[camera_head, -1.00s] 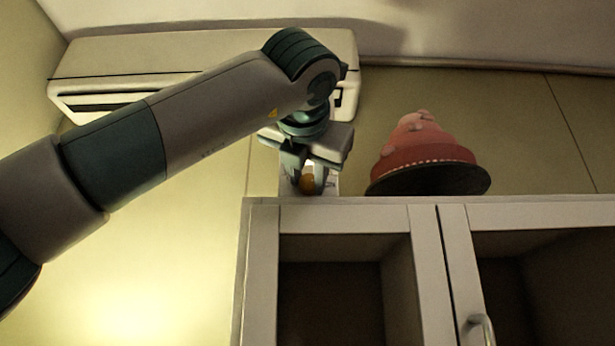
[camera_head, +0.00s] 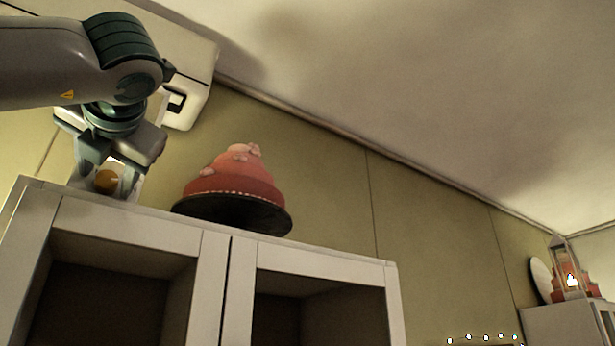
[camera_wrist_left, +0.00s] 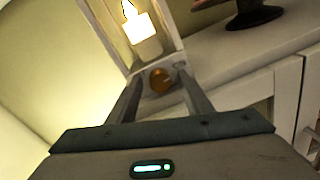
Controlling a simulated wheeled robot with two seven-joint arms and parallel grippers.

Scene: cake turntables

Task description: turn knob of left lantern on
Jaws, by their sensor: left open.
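The left lantern stands on top of the white cabinet, partly hidden behind my gripper in the head view. In the left wrist view the lantern (camera_wrist_left: 181,41) has a pale frame, and the candle (camera_wrist_left: 143,30) in it shows a bright flame. Its round orange-brown knob (camera_wrist_left: 161,80) is low on the front and also shows in the head view (camera_head: 107,181). My left gripper (camera_head: 110,187) is open, with one finger on each side of the knob; I cannot tell whether they touch it. My right gripper is out of view.
A tiered pink-red cake (camera_head: 236,176) on a dark stand (camera_head: 232,213) stands right of the gripper on the cabinet (camera_head: 330,262). Another lantern (camera_head: 569,268) with a flame is at far right on a second cabinet. A white wall unit (camera_head: 190,88) hangs behind my arm.

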